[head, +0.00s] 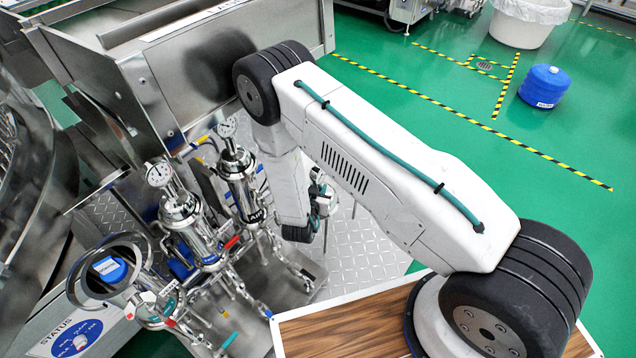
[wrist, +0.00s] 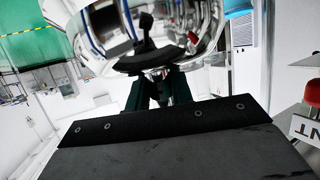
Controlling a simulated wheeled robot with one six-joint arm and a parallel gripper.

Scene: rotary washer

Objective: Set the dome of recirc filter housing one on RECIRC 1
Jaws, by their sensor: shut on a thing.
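In the wrist view, my gripper (wrist: 160,88) is shut on a shiny curved metal piece, the dome (wrist: 192,38), which fills the top middle of the view. In the head view my gripper (head: 318,200) hangs below my forearm, mostly hidden by it, with a little bright metal showing beside it. It is to the right of the filter housings and apart from them. Two upright steel housings with gauges stand on the skid, a nearer one (head: 190,225) and a farther one (head: 240,178). I cannot read which fitting is RECIRC 1.
A round ring-shaped fitting (head: 110,268) with a blue disc stands at front left, near low pipes and clamps (head: 160,305). The steel washer cabinet (head: 200,75) is behind. A wooden-topped surface (head: 345,328) lies in front. Green floor is open at right, with a blue drum (head: 545,87).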

